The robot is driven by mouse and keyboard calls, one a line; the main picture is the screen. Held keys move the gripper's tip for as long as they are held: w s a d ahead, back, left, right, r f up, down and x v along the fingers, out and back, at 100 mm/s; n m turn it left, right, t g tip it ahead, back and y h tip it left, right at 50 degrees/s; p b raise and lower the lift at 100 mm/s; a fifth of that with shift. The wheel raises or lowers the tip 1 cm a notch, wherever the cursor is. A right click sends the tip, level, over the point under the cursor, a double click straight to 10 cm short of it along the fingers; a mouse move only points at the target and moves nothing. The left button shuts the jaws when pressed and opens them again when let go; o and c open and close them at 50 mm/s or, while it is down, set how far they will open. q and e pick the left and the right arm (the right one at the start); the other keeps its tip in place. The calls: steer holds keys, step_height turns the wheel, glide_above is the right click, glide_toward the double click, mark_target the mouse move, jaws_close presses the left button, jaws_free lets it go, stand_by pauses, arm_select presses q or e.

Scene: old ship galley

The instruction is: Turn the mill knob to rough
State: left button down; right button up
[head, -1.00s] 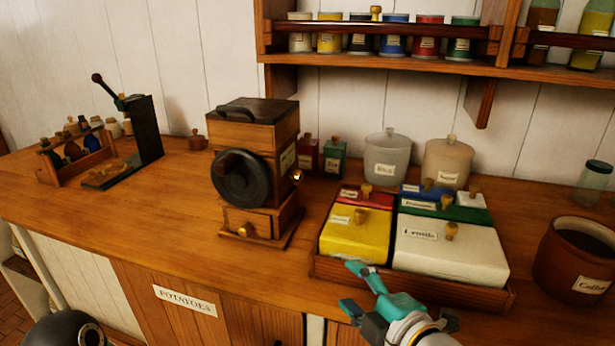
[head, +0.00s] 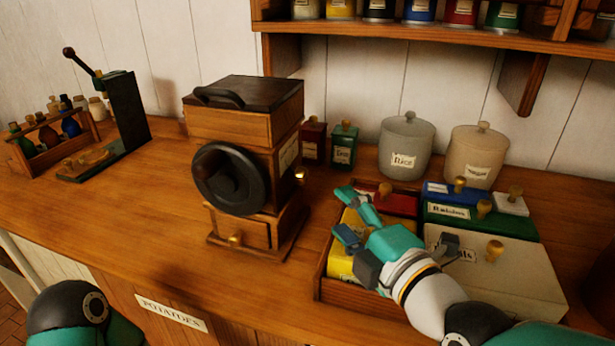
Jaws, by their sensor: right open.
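The mill (head: 243,125) is a wooden box with a dark lid, a black wheel (head: 230,178) on its front and a small drawer below. A small shiny brass knob (head: 300,174) sits on its right side, below a pale label (head: 288,152) that I cannot read. My right gripper (head: 346,214) is teal, open and empty. It is above the yellow box, to the right of the mill and apart from the knob. My left gripper is out of view; only part of my left arm shows at the bottom left.
A wooden tray (head: 380,299) of coloured lidded boxes lies under my right gripper. Red and green tins (head: 344,148) and jars (head: 406,150) stand behind. A black lever press (head: 126,110) and a bottle rack (head: 60,150) are at left.

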mark_target(306, 178)
steer(key=p+x, duration=0.1)
steer(key=x, duration=1.1)
steer(key=shift+w+a+f, duration=0.15)
steer(key=shift+w+a, duration=0.1)
steer(key=shift+a, duration=0.05)
steer(key=shift+c, duration=0.3)
jaws_close()
